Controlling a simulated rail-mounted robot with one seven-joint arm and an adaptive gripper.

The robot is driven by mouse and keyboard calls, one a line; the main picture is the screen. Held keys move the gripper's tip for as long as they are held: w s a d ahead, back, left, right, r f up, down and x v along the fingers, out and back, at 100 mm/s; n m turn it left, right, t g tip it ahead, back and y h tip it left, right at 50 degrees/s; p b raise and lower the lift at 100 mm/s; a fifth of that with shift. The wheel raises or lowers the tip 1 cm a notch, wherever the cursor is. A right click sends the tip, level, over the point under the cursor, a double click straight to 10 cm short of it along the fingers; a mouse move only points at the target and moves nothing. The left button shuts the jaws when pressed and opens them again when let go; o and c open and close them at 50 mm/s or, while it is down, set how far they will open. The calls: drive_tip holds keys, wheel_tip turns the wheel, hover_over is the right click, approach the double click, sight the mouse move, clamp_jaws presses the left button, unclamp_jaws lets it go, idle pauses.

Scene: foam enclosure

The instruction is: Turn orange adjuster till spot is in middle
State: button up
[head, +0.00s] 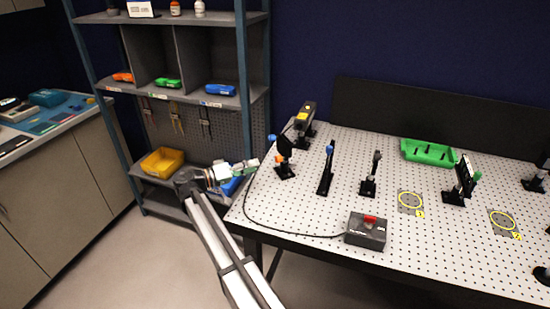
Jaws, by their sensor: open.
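The orange adjuster (281,159) is a small knob low on a black optic mount (286,170) at the left end of the perforated table. A blue knob (274,138) sits higher on the same mount. My gripper (250,165) is just left of the table's edge, in front of the shelf, to the left of the orange adjuster and apart from it. It looks empty; its fingers are too small to make out clearly. I cannot make out a light spot on any mount or plate.
A black post mount with a blue top (327,168), another post (370,175) and a plate mount (460,182) stand on the table (310,215). A box with a red button (366,230) is at the front edge, its cable looping left. A green tray (428,152) is behind.

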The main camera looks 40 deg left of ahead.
sight(276, 160)
drive_tip(key=p+x, duration=0.2)
drive_tip(key=x, duration=0.7)
clamp_jaws()
